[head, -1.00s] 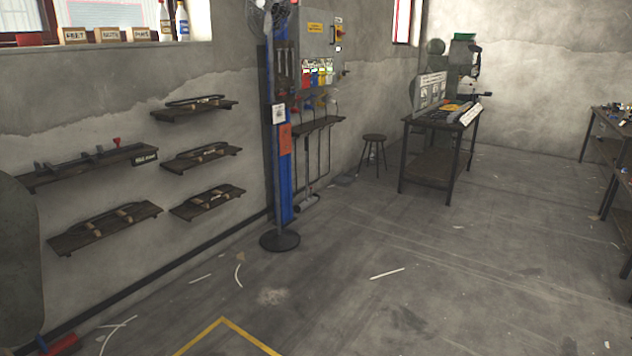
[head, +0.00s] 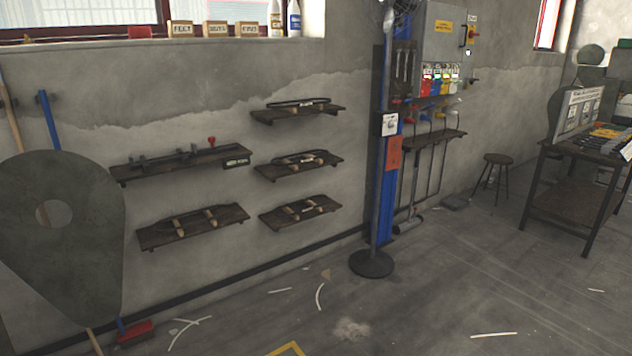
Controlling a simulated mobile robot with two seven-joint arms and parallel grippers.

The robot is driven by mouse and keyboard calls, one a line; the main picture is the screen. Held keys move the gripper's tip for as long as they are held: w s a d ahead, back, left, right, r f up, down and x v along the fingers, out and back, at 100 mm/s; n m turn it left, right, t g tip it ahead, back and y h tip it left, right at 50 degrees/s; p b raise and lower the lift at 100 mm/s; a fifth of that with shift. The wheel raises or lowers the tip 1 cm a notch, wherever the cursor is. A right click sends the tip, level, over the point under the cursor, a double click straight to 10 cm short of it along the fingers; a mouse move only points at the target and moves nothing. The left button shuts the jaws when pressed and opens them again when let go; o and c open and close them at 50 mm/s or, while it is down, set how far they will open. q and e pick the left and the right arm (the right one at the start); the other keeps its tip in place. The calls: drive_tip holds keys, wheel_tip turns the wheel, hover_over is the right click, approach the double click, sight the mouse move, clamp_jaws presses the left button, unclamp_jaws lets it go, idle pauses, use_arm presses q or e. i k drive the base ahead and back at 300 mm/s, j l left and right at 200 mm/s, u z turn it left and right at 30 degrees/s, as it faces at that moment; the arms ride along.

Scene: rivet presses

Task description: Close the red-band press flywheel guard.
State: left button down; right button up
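A large dark grey teardrop-shaped plate (head: 85,240) with a round hole stands at the left edge of the head view. It looks like a press guard, but no red band shows on it, so I cannot tell which press it belongs to. The rest of that machine is out of view or hidden. Neither of my grippers is in view.
A broom with a red head (head: 135,332) leans behind the plate. Wall shelves (head: 193,226) hold tools. A pedestal fan (head: 371,263) stands by a blue post. A stool (head: 495,165) and workbench (head: 580,155) are at right. The floor in front is mostly clear.

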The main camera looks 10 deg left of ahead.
sight(77, 267)
drive_tip(key=i+u, duration=1.6)
drive_tip(key=i+l+u, duration=0.25)
drive_tip(key=i+u, duration=0.15)
drive_tip(key=i+l+u, duration=0.4)
drive_tip(key=i+j, duration=0.05)
drive_tip(key=j, duration=0.05)
